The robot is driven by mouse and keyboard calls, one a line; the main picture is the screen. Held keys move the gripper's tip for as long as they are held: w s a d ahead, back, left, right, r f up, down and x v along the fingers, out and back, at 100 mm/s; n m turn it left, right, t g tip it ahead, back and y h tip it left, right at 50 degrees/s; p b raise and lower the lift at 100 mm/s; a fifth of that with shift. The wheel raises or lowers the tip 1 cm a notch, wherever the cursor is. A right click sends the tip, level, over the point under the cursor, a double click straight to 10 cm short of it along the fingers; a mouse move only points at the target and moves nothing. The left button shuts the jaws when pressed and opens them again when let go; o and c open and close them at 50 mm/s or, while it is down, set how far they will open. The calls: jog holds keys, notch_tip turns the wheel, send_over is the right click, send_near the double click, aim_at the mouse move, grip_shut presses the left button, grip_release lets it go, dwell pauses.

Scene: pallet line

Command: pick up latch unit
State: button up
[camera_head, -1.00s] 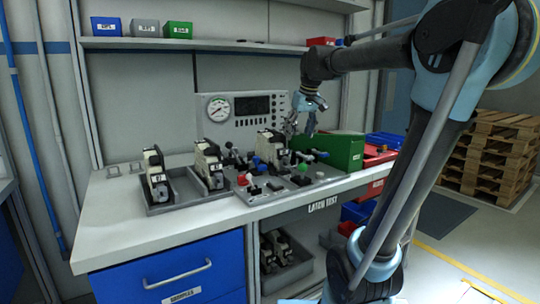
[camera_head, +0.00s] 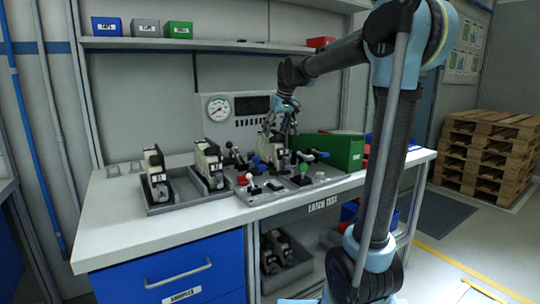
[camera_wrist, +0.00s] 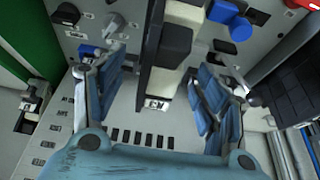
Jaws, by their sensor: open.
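A cream and black latch unit (camera_head: 269,148) stands on the latch test panel (camera_head: 250,198) on the bench. In the wrist view, the latch unit (camera_wrist: 170,48) lies between the two blue fingers. My gripper (camera_head: 284,124) is over that unit; in the wrist view the gripper (camera_wrist: 162,68) is open, with gaps between each finger and the unit. Its fingertips partly cover the unit in the head view.
A green bin (camera_head: 343,152) stands close right of the unit. Knobs and levers, including a red knob (camera_head: 240,179) and a green knob (camera_head: 303,168), rise from the panel. A gauge box (camera_head: 220,107) stands behind. The bench's front left (camera_head: 115,220) is clear.

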aim_at(271, 146)
jog(key=x, duration=0.3)
jog(key=shift+w+a+f, duration=0.1)
jog(key=shift+w+f, duration=0.05)
jog(key=shift+f, duration=0.15)
jog(key=shift+s+a+x, duration=0.1)
jog(key=shift+x, duration=1.2)
jog(key=shift+s+a+x, duration=0.1)
jog(key=shift+x, duration=1.2)
jog(key=c, duration=1.4)
notch_tip(271, 146, up, 19)
jog(key=shift+f, duration=0.2)
